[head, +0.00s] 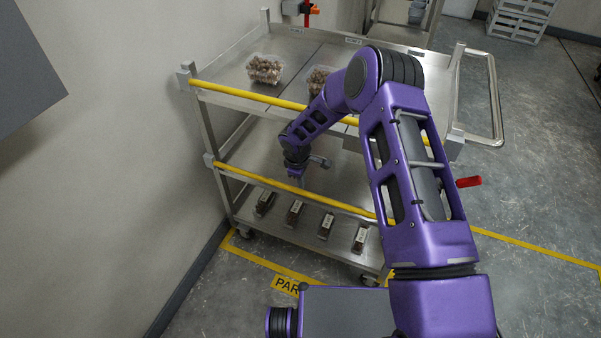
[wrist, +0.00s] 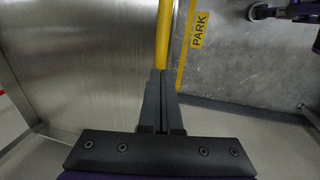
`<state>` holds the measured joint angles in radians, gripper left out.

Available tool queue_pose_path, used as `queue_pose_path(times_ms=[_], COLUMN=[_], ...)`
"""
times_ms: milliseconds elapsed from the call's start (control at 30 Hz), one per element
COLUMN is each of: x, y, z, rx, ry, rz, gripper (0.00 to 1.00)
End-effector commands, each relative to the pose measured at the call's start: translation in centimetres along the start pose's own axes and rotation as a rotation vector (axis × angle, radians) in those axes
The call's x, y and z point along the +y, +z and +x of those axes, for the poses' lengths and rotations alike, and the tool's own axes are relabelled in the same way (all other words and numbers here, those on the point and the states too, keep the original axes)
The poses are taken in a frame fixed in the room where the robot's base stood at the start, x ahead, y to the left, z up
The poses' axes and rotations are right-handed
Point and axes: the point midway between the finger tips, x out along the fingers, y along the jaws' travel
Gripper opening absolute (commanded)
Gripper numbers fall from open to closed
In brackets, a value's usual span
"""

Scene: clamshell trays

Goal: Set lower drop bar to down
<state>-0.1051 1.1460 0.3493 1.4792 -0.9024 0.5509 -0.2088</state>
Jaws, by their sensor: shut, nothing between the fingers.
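The lower drop bar (head: 250,177) is a yellow rail across the front of the cart's lower shelf (head: 285,233). In the head view it runs unbroken, above the level of the shelf's trays. My gripper (head: 298,181) is at this bar, near its middle. In the wrist view my gripper (wrist: 160,74) is shut and empty. Its fingertips meet or overlap the end of the visible yellow bar (wrist: 164,40); I cannot tell whether they touch it.
A similar yellow upper bar (head: 250,97) crosses the upper shelf's front. A wall (head: 110,150) is close at left; a red handle (head: 468,182) sticks out at right.

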Motion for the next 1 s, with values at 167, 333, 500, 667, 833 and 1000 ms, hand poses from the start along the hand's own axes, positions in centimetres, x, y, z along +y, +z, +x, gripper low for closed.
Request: queue_pose_path(times_ms=[167, 333, 500, 667, 833, 1000], x=[0.0, 0.0, 0.1, 0.0, -0.3, -0.9], y=[0.0, 0.0, 0.0, 0.0, 0.0, 0.0], z=[2.6, 3.4, 3.5, 3.5, 5.0, 7.9], rx=[0.000, 0.000, 0.001, 0.000, 0.000, 0.000], ry=[-0.001, 0.000, 0.001, 0.001, 0.000, 0.001], rz=[0.000, 0.000, 0.000, 0.000, -0.002, -0.001], gripper=[0.00, 0.00, 0.00, 0.00, 0.00, 0.00])
